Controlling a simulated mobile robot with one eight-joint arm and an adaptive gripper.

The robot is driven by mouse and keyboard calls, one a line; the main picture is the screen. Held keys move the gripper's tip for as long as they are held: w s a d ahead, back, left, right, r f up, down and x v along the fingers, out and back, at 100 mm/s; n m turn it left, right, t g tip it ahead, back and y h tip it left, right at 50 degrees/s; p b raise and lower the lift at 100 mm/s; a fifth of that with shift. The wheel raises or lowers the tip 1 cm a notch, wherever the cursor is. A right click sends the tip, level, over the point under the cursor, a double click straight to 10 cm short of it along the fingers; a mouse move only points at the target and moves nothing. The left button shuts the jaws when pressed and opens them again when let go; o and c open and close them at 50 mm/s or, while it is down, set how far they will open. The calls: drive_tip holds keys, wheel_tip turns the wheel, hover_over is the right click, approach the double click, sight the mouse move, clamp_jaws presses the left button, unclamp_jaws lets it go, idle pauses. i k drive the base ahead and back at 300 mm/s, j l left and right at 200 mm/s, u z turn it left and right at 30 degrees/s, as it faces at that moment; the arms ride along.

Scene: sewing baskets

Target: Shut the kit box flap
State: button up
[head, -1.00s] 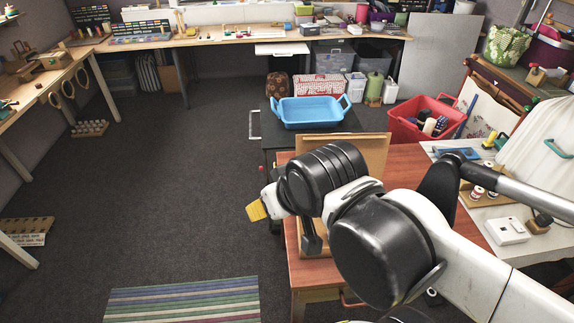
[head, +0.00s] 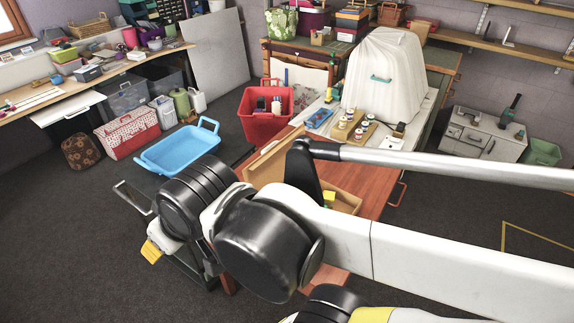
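The kit box looks to be the light wooden box (head: 347,198) on the red-brown table (head: 345,259), partly hidden behind my arm. Its flap, a light wooden panel (head: 264,163), stands raised at the box's far left side, so the box is open. A small yellow item shows inside it. My arm crosses in front of the box and table. A dark part of what looks like my gripper (head: 211,262) shows below the arm's left end, near the table's left edge. Its fingertips are not clear, and I cannot tell whether it touches anything.
A blue basket (head: 180,152) stands beyond the table on the left, and a red bin (head: 266,128) behind it. A covered machine (head: 384,70) and thread spools (head: 343,122) sit on the white table at the back. The floor at left (head: 60,240) is clear.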

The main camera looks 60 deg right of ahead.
sight(268, 167)
drive_tip(key=i+z, duration=0.2)
drive_tip(key=z, duration=0.25)
drive_tip(key=i+j+z, duration=0.2)
drive_tip(key=z, duration=0.25)
drive_tip(key=i+j+z, duration=0.2)
drive_tip(key=z, duration=0.2)
drive_tip(key=i+j+z, duration=0.15)
drive_tip(key=z, duration=0.3)
drive_tip(key=i+j+z, duration=0.1)
drive_tip(key=j+z, duration=0.6)
drive_tip(key=z, duration=0.2)
drive_tip(key=j+z, duration=0.7)
drive_tip(key=z, duration=0.2)
drive_tip(key=k+j+u, duration=0.1)
drive_tip(key=j+u, duration=0.15)
drive_tip(key=k+j+u, duration=0.2)
drive_tip(key=i+j, duration=0.05)
drive_tip(key=i, duration=0.05)
